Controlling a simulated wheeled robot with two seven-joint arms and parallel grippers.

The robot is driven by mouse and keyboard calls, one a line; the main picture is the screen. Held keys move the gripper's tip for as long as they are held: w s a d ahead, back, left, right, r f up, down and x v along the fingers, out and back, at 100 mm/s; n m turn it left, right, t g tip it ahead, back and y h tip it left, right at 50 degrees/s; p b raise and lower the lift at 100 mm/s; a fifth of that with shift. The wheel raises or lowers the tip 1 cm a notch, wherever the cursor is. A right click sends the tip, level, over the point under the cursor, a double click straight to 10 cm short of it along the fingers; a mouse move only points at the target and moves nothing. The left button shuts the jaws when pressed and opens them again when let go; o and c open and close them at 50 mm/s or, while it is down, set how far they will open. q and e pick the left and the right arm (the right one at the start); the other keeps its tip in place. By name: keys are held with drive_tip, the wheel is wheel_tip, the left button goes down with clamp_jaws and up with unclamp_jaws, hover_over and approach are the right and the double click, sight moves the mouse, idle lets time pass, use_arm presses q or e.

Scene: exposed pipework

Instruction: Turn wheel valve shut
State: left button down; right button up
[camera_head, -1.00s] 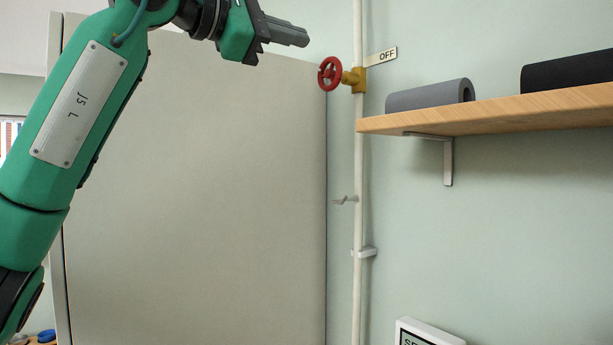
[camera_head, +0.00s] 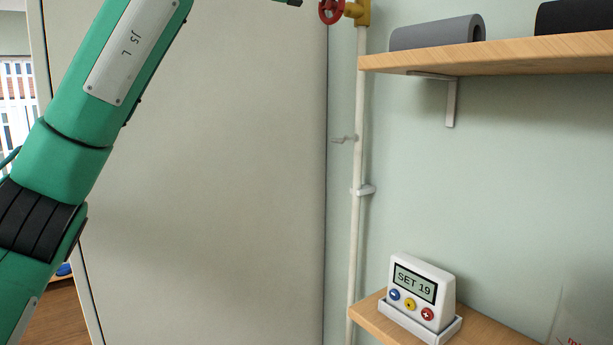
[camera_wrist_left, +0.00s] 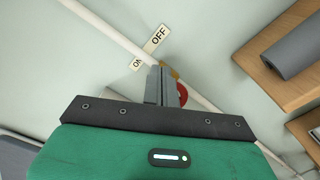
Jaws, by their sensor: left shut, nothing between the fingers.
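The red wheel valve (camera_head: 331,10) sits on a brass body (camera_head: 359,12) on the white vertical pipe, cut off by the top edge of the head view. In the left wrist view the red wheel (camera_wrist_left: 182,93) is partly hidden behind my left gripper (camera_wrist_left: 161,72), whose fingers are shut and empty. The fingers appear beside the wheel; I cannot tell whether they touch it. A label reading OFF (camera_wrist_left: 158,39) stands by the valve, with a partly hidden ON label (camera_wrist_left: 137,64). In the head view only a dark tip of the left gripper (camera_head: 290,2) shows at the top. My right gripper is not in view.
A wooden shelf (camera_head: 520,57) with a grey roll (camera_head: 435,33) and a black roll (camera_head: 575,15) juts out right of the pipe (camera_head: 354,230). A lower shelf (camera_head: 372,318) holds a white control box (camera_head: 420,290) reading SET 19. A large pale panel (camera_head: 210,190) stands left of the pipe.

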use_arm(q)
drive_tip(key=shift+w+f, duration=0.1)
drive_tip(key=shift+f, duration=0.15)
idle(0.4)
drive_tip(key=shift+s+d+f+b, duration=0.2)
drive_tip(key=shift+s+f+b, duration=0.1)
drive_tip(key=shift+f+b, duration=0.3)
drive_tip(key=shift+s+d+f+b, duration=0.15)
drive_tip(key=shift+s+f+b, duration=0.05)
drive_tip(key=shift+f+b, duration=0.3)
drive_tip(key=shift+s+d+f+b, duration=0.1)
drive_tip(key=shift+s+f+b, duration=0.05)
drive_tip(key=shift+f+b, duration=0.25)
drive_tip(key=shift+s+d, duration=0.1)
drive_tip(key=shift+s, duration=0.05)
idle(0.5)
drive_tip(key=b+v, duration=0.2)
drive_tip(key=v, duration=0.4)
drive_tip(key=shift+s+b, duration=0.2)
drive_tip(key=shift+b, duration=0.1)
